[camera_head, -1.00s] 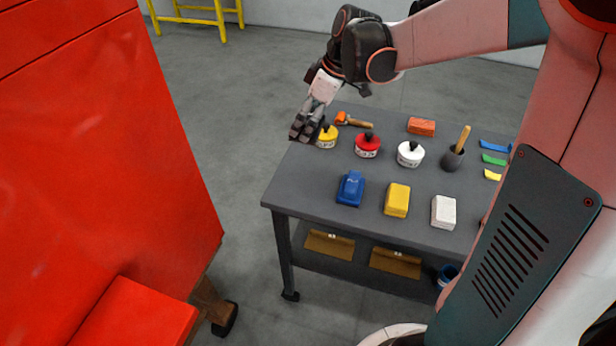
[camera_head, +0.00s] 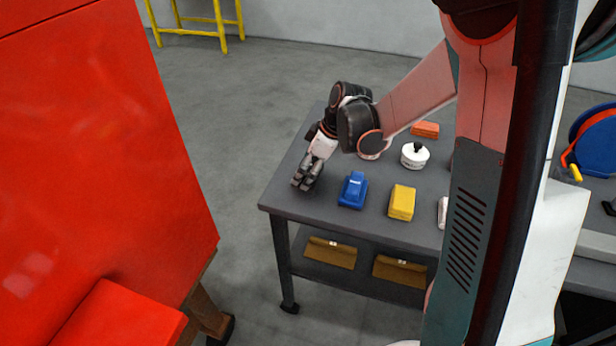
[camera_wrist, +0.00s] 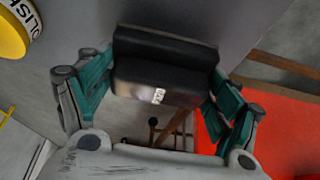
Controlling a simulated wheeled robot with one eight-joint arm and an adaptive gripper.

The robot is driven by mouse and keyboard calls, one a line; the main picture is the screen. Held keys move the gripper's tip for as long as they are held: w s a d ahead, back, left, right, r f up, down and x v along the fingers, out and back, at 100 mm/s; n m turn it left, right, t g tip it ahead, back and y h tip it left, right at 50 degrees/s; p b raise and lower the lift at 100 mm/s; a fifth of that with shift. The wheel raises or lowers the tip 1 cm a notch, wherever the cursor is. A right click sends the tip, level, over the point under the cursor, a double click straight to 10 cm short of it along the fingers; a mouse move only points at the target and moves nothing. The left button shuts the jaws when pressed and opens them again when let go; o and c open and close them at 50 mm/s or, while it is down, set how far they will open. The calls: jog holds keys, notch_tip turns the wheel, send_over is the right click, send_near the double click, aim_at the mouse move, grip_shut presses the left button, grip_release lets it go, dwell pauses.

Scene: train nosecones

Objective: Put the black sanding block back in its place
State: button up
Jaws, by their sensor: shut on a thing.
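My gripper (camera_head: 304,183) is over the left end of the grey table (camera_head: 284,200), left of a blue block-shaped thing (camera_head: 353,190). In the wrist view my gripper (camera_wrist: 160,92) is shut on the black sanding block (camera_wrist: 165,82), with a teal-padded finger at each side. In the head view I cannot tell the block from the dark fingers. Whether the block touches the tabletop is unclear.
A yellow tin (camera_wrist: 14,30) shows in the wrist view. A large red body (camera_head: 100,150) stands left, across a floor gap.

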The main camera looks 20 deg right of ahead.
jog(key=shift+f+b, duration=0.35)
jog(key=shift+f, duration=1)
jog(key=shift+f, duration=0.1)
jog(key=o, duration=0.9)
jog(key=shift+o, duration=0.2)
jog(key=p+v, duration=0.4)
jog(key=v, duration=0.8)
jog(key=shift+w+a, duration=0.1)
